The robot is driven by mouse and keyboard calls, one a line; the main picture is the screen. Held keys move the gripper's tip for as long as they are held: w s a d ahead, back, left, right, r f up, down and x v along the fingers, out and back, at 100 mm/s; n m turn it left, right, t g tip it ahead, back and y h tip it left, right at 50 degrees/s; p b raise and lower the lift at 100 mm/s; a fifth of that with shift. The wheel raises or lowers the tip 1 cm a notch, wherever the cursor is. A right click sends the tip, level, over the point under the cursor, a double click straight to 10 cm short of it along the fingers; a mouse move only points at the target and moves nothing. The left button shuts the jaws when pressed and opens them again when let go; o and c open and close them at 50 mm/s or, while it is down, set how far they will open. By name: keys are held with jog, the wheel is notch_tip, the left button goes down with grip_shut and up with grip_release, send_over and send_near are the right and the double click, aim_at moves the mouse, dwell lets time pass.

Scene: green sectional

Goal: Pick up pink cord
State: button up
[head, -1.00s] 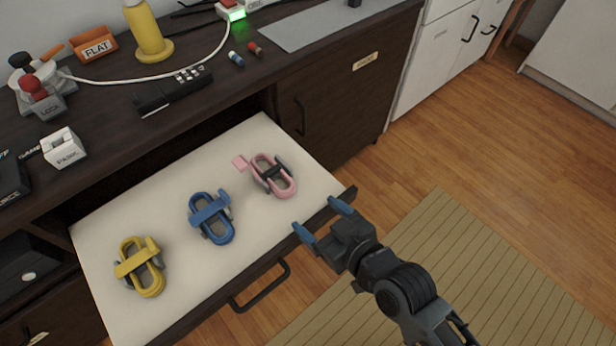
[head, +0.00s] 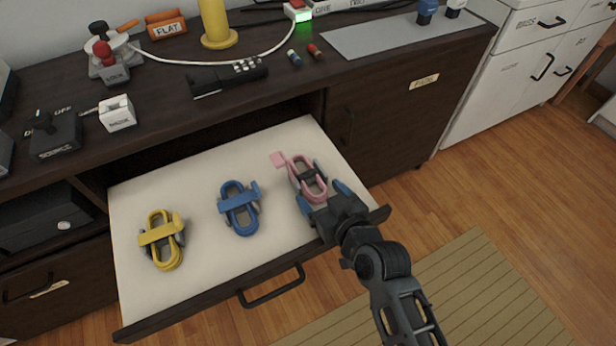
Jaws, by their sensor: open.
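The pink cord (head: 311,185) is a coiled loop with a dark band around its middle and a pink tag at its upper left. It lies on the pale floor of the open drawer (head: 185,182), toward the drawer's right side. My gripper (head: 322,197) is open, with its blue fingertips at the near end of the pink cord, one on each side in the picture. I cannot tell whether the fingers touch the cord. The near end of the cord is partly hidden by the gripper.
A blue cord (head: 239,208) lies left of the pink one, and a yellow cord (head: 161,240) lies farther left in the same drawer. The dark counter (head: 150,85) with several items overhangs the drawer's back.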

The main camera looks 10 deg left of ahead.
jog(key=shift+w, duration=0.1)
jog(key=c, duration=1.1)
jog(key=shift+r, duration=0.1)
